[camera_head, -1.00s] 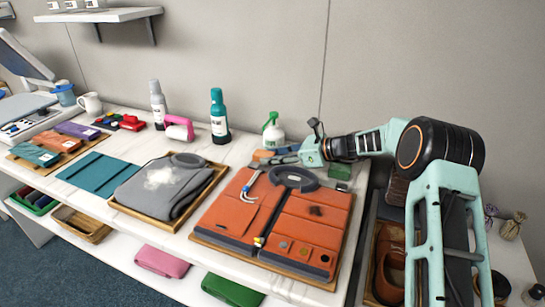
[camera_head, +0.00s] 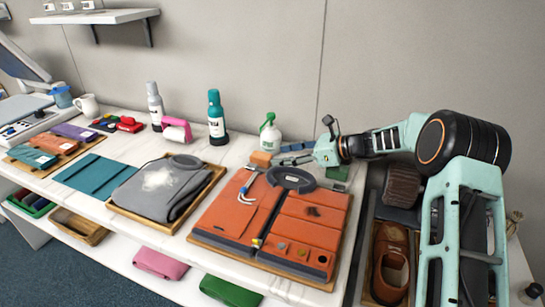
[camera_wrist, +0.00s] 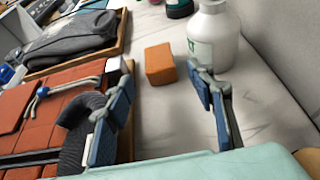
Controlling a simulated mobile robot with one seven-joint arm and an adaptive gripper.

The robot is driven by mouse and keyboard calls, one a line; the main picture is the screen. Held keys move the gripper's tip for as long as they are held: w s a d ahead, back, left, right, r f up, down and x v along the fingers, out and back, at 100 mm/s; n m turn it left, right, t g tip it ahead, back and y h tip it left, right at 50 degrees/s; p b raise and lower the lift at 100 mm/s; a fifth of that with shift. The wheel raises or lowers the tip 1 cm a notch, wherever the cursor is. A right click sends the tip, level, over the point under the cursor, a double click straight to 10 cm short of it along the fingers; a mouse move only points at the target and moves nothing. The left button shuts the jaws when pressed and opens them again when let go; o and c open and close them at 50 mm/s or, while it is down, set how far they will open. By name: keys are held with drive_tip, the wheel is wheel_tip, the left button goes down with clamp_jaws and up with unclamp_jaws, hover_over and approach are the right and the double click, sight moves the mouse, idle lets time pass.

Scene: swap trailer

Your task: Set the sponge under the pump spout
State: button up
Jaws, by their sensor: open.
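An orange block that looks like the sponge (camera_head: 261,158) lies on the white counter, left of my gripper's tips in the head view. In the wrist view the sponge (camera_wrist: 160,64) lies flat ahead, between and just beyond the fingertips, touching neither. A white bottle with a green pump head (camera_head: 270,134) stands upright behind the sponge. In the wrist view the bottle (camera_wrist: 213,38) is to the right of the sponge, apart from it, with its top and spout cut off. My gripper (camera_wrist: 161,80) is open and empty, low over the counter; it also shows in the head view (camera_head: 284,155).
An orange folded garment on a wooden board (camera_head: 330,286) lies in front of my gripper. A grey garment (camera_head: 165,188) lies left of it. A small green block (camera_head: 338,173) sits beneath my wrist.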

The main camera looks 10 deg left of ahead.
drive_tip(key=v, duration=0.6)
drive_tip(key=shift+s+d+r, duration=0.1)
drive_tip(key=shift+d+r, duration=0.05)
drive_tip(key=shift+d, duration=0.2)
drive_tip(key=shift+r, duration=0.1)
